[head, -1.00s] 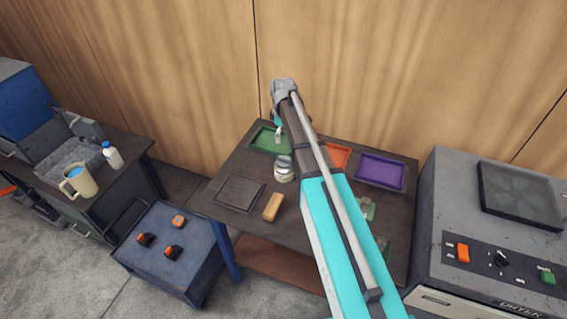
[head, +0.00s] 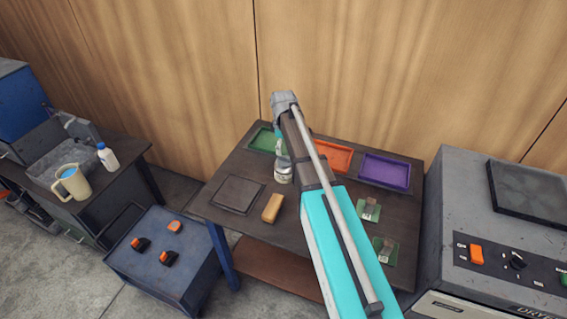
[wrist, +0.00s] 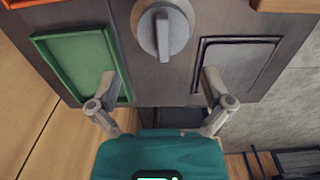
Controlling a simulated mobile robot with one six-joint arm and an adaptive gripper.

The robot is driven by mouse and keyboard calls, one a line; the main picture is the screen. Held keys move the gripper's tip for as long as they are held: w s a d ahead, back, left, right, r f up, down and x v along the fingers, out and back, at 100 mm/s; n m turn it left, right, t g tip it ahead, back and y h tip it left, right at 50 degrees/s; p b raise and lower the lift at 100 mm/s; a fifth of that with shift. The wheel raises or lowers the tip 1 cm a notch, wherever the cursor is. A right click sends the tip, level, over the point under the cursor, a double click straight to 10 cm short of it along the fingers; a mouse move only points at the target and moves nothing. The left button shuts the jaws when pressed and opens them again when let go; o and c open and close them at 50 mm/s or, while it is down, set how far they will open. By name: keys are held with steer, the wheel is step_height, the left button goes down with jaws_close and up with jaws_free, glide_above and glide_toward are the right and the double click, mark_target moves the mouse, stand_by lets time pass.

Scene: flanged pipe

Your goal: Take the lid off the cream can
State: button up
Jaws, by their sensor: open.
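The can (head: 283,176), pale with a grey lid, stands on the dark table behind the yellow-brown block. In the wrist view its round grey lid (wrist: 176,42) with a raised bar across it fills the top middle. The lid sits on the can, and the can's body is mostly hidden beneath it. My gripper (wrist: 160,78) is open and empty, its two fingers spread wide. In the wrist view the lid lies ahead of the gap between the fingertips. In the head view the gripper is small and partly hidden by my arm, close to the can's top.
Green (head: 262,139), orange (head: 333,157) and purple (head: 385,170) trays line the table's back. A dark square plate (head: 238,194) lies left of the can, and a yellow-brown block (head: 272,208) in front. Green boards (head: 385,250) lie at the right.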

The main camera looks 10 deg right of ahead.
mark_target(285, 157)
steer(key=shift+f, duration=0.1)
stand_by(0.3)
steer(key=f+b, duration=0.3)
steer(key=shift+s+d+f, duration=0.1)
steer(key=shift+s+d, duration=0.05)
steer(key=shift+s, duration=0.1)
steer(key=shift+f+b, duration=0.95)
steer(key=shift+b, duration=0.15)
steer(key=shift+s, duration=0.1)
steer(key=c, duration=0.9)
